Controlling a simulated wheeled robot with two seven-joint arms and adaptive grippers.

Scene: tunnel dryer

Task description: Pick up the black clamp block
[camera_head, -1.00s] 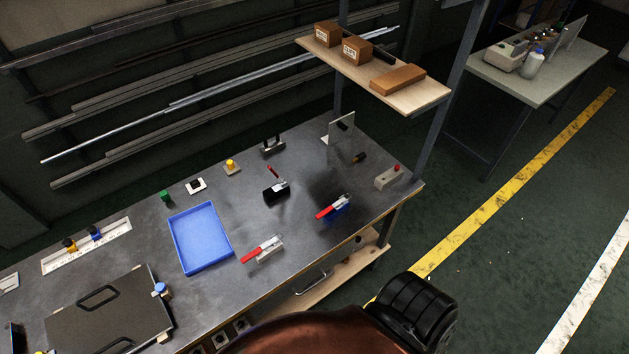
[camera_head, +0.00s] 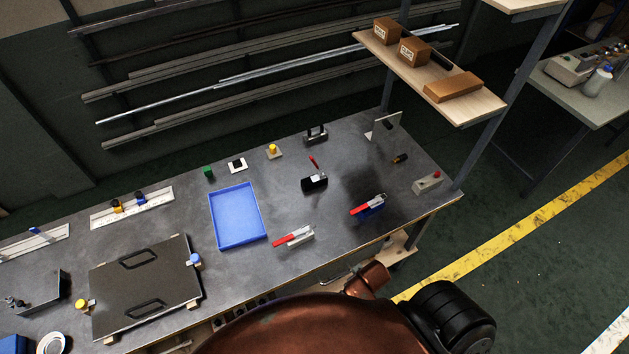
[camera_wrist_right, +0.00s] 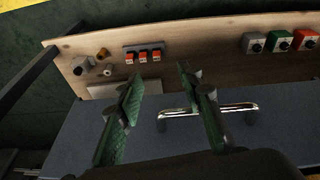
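The black clamp block (camera_head: 314,183) stands on the dark workbench (camera_head: 330,235) in the head view, right of the blue tray, with a red handle sticking up behind it. A pale clamp block with a red handle (camera_head: 294,238) is nearer the front edge. A blue clamp block with a red handle (camera_head: 370,206) is to the right. My right gripper (camera_wrist_right: 159,76) is open and empty in the right wrist view, facing the bench's front panel; the black clamp block is not in that view. My left gripper is in neither current view.
A blue tray (camera_head: 263,222) and a dark plate with two handles (camera_head: 184,285) lie left of the clamps. A wooden shelf (camera_head: 480,106) overhangs the back right. The front panel (camera_wrist_right: 205,55) carries switches and buttons. Bare bench surrounds the black block.

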